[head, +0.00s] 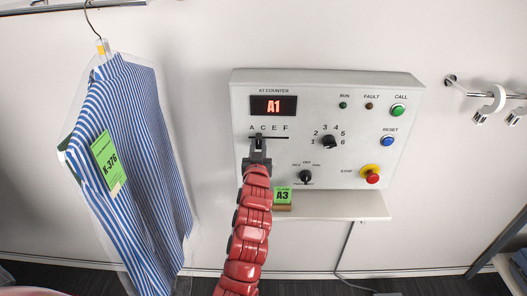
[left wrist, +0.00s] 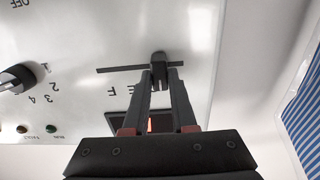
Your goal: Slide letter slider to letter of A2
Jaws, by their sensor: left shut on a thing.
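The grey control panel (head: 330,115) on the wall has a red display (head: 273,106) reading A1. Below it, the letter slider's slot (head: 280,138) runs under the letters A, C, E and F. My left gripper (head: 258,147) is at the left part of the slot, near A and C, and partly covers the slider. In the left wrist view the black slider knob (left wrist: 159,62) sits between the fingertips, which are shut on it. The E and F marks show upside down there; A and C are hidden behind the gripper. My right gripper is not in view.
A number dial (head: 329,142) and a lower dial (head: 305,177) are right of the slider. Call, reset and stop buttons line the panel's right side. A green A3 tag (head: 282,195) stands on the shelf (head: 340,205) below. A bagged striped shirt (head: 130,150) hangs left.

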